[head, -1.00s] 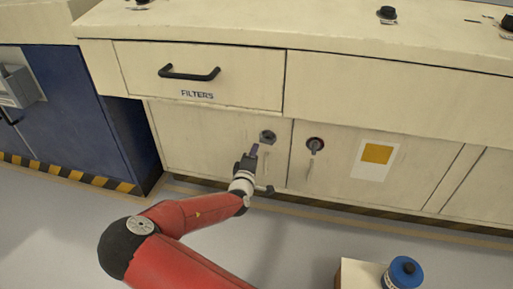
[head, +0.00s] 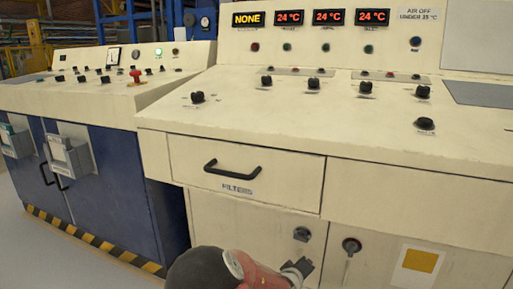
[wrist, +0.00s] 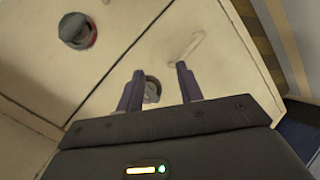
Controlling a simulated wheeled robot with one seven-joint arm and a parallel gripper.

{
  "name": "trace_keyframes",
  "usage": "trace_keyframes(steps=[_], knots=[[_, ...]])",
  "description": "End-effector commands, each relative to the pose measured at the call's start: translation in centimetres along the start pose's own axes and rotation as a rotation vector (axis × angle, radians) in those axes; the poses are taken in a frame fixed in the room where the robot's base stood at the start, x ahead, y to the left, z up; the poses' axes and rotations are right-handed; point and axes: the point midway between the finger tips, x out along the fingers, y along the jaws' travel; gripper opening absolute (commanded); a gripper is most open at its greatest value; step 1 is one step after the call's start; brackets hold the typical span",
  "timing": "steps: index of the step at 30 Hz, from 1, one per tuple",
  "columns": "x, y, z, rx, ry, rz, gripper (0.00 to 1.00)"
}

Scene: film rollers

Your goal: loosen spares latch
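Two round latches sit on the lower cabinet doors. No readable "spares" label shows, so I cannot tell which is the spares latch. My gripper (head: 300,268) is at the bottom of the head view, just below the left latch. In the wrist view its two purple fingers (wrist: 158,88) are apart, with the plain grey latch (wrist: 152,90) seen between them, beyond the tips. I see no contact. The other latch, with a red ring (wrist: 78,30), is at upper left there.
The drawer marked FILTERS (head: 240,178) with a black handle is above the left door. A yellow square label (head: 420,261) is on the right door. A sloping control desk (head: 330,100) overhangs. A blue cabinet (head: 110,190) stands left, with floor beside it.

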Motion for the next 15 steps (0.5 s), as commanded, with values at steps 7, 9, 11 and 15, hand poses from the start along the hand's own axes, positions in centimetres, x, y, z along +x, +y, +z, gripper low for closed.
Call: trace_keyframes(steps=[7,9,11,15], knots=[[-5.5,1.9,0.8,0.331,-0.128,-0.341,0.36],[-7.6,2.7,0.6,0.401,-0.147,-0.424,0.36],[-9.6,3.7,0.3,0.457,-0.159,-0.490,0.36],[-14.6,6.4,-0.1,0.557,-0.176,-0.622,0.36]])
